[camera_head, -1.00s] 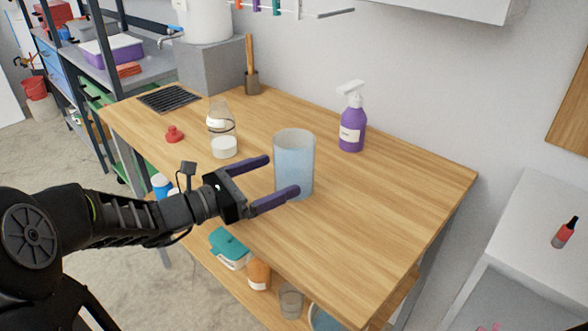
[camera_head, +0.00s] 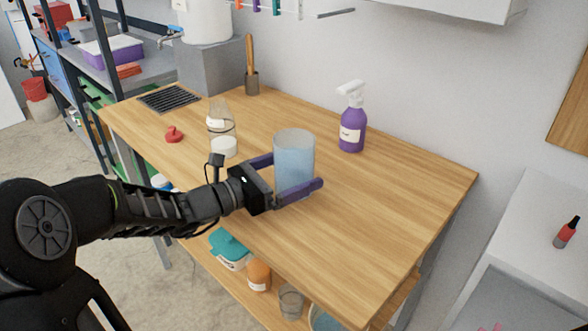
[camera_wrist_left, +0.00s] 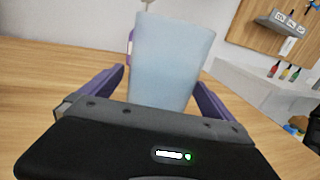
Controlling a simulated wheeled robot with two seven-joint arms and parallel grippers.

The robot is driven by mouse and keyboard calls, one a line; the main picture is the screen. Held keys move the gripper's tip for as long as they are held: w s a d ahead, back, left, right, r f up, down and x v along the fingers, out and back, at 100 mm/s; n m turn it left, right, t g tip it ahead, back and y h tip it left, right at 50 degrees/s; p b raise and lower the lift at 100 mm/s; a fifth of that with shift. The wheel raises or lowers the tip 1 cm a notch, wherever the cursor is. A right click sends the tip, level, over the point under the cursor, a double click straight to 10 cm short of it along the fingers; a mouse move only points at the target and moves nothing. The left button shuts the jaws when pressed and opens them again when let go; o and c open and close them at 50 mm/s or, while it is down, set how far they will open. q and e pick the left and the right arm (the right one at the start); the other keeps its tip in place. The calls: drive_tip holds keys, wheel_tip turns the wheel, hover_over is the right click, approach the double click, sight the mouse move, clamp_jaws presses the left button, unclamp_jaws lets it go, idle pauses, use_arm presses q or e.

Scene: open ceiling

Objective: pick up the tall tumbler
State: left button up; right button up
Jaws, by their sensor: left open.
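The tall tumbler (camera_head: 294,158) is a pale blue, translucent cup standing upright on the wooden table near its front edge. My left gripper (camera_head: 290,175) is open around it, with one purple finger on the near side and the other partly hidden behind the tumbler. In the left wrist view, the tumbler (camera_wrist_left: 168,62) stands between the two spread fingers, in front of the palm. Whether either finger touches it cannot be told. My right gripper is not in view.
The table's right part is clear.

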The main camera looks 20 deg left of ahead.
use_arm(q)
drive_tip(key=shift+c, duration=0.3)
drive_tip(key=c, duration=2)
drive_tip(key=shift+r, duration=0.2)
drive_tip(key=shift+r+p, duration=1.1)
drive_tip(key=shift+r, duration=3.75)
